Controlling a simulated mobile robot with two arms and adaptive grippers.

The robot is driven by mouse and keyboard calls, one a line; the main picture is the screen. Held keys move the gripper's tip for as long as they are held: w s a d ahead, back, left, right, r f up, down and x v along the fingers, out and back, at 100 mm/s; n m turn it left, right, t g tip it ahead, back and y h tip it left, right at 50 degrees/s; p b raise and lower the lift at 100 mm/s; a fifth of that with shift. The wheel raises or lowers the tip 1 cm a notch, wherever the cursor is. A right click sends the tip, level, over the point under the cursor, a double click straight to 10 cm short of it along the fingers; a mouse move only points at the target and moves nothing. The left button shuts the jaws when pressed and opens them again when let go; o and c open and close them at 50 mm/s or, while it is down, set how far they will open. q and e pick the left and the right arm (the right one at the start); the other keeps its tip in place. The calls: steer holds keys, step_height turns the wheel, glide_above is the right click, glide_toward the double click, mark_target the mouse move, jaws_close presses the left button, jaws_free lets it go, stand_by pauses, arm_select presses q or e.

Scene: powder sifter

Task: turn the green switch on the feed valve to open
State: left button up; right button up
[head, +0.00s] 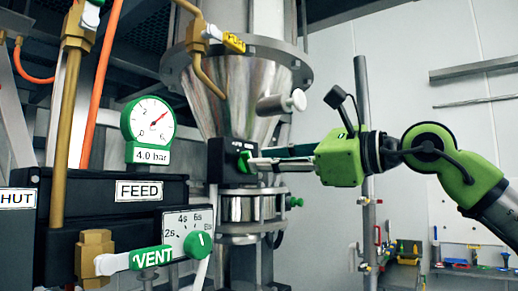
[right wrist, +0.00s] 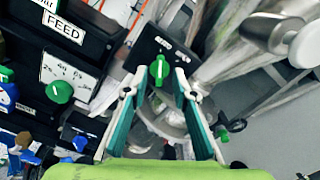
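The green switch (head: 244,160) sits on a small black valve box (head: 222,158) below the steel funnel. My right gripper (head: 252,160) reaches in from the right, with its fingertips at the switch. In the right wrist view the green switch (right wrist: 158,70) shows between the two fingertips of the open right gripper (right wrist: 160,78), with a small gap visible on each side. I cannot tell whether a finger touches it. White lettering on the black box (right wrist: 150,47) is too blurred to read. My left gripper is not in view.
A black panel labelled FEED (head: 139,191), a green gauge (head: 148,120), a dial (head: 199,244) and a green VENT lever (head: 151,257) stand at left. A white-capped cylinder (head: 283,103) juts from the steel funnel (head: 222,95) above my gripper. Free room lies right of the funnel.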

steer(key=shift+p+x, duration=0.3)
steer(key=shift+x, duration=0.9)
jaws_close()
